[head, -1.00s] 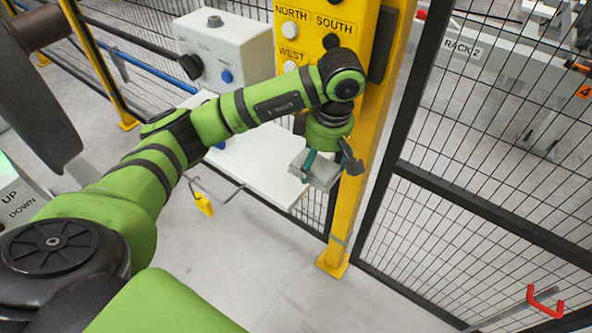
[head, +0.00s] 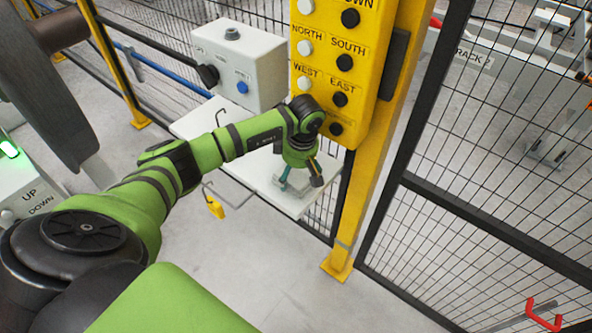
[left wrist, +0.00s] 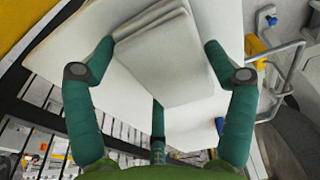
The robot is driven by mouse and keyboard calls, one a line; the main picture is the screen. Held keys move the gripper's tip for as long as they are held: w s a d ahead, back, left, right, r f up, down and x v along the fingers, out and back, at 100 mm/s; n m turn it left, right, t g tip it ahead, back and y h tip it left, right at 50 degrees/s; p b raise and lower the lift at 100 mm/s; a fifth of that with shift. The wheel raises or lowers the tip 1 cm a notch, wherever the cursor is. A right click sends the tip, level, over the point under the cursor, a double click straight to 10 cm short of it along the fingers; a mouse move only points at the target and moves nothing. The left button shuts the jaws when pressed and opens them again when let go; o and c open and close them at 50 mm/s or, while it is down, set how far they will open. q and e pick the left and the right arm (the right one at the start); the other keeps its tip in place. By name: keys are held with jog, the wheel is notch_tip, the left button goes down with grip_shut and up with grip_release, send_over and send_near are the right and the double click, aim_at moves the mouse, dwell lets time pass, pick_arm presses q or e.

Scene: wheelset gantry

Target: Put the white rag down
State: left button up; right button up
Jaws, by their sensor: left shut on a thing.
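The white rag (head: 291,187) is a folded, pale pad in my left gripper (head: 299,178), over the right part of the white shelf (head: 258,172). In the left wrist view the folded rag (left wrist: 165,58) lies between the teal fingers of the left gripper (left wrist: 160,73), with the white shelf (left wrist: 120,108) behind it. The left gripper is shut on the rag. I cannot tell whether the rag touches the shelf. My right gripper is not in view.
A yellow button panel (head: 322,70) on a yellow post (head: 372,170) stands close beside the left gripper. A yellow padlock (head: 215,208) hangs at the shelf's front. Black mesh fencing (head: 480,150) stands at right.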

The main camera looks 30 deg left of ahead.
aim_at(300, 176)
pick_arm(q)
jog(key=shift+f+b, duration=0.25)
jog(key=shift+b, duration=0.1)
jog(key=o, duration=0.9)
jog(key=shift+r, duration=0.1)
jog(key=shift+c, duration=0.2)
jog(key=shift+r+p, duration=0.2)
jog(key=shift+p, duration=0.15)
jog(key=shift+r, duration=0.3)
notch_tip(300, 176, up, 11)
jog(key=d+b, duration=0.1)
jog(key=b, duration=0.2)
jog(key=shift+d+r, duration=0.15)
jog(key=shift+d, duration=0.1)
jog(key=shift+s, duration=0.15)
